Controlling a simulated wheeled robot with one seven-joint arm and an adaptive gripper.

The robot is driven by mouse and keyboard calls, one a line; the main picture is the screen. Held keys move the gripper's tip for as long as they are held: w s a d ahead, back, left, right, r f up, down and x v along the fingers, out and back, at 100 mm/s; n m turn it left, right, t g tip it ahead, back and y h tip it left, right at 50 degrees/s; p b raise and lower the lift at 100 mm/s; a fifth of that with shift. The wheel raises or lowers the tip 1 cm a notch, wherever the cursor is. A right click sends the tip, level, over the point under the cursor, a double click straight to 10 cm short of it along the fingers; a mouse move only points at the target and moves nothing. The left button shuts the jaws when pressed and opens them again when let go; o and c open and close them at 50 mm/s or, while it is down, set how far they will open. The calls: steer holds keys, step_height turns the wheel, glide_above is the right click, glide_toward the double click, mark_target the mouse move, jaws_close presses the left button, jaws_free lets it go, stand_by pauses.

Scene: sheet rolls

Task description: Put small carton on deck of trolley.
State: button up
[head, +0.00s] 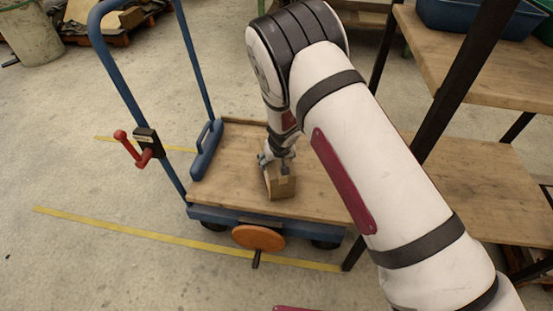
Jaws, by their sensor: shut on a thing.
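The small carton (283,186) is a brown cardboard box. It is at the wooden deck (228,187) of the blue trolley, near the deck's front edge in the head view. My gripper (277,163) points down from above and is shut on the carton's upper part. The carton looks upright. I cannot tell whether its base touches the deck or is slightly above it. My arm hides the right part of the deck.
The trolley's blue handle frame (125,92) rises at the left, with a red lever (133,149) on it. An orange disc (258,237) is at the trolley's front side. A wooden shelf rack (468,165) with dark posts stands close at the right. The deck's left part is clear.

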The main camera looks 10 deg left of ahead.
steer(key=shift+w, duration=0.1)
stand_by(0.3)
steer(key=o, duration=1.5)
steer(key=shift+f, duration=0.25)
steer(key=o, duration=0.5)
steer(key=shift+c, duration=0.2)
steer(key=shift+r, duration=0.15)
steer(key=shift+r, duration=0.35)
steer(key=p+v, duration=0.3)
steer(key=v, duration=0.8)
steer(key=shift+s+r+p, duration=0.2)
steer(key=shift+s+p, duration=0.05)
steer(key=shift+p, duration=0.05)
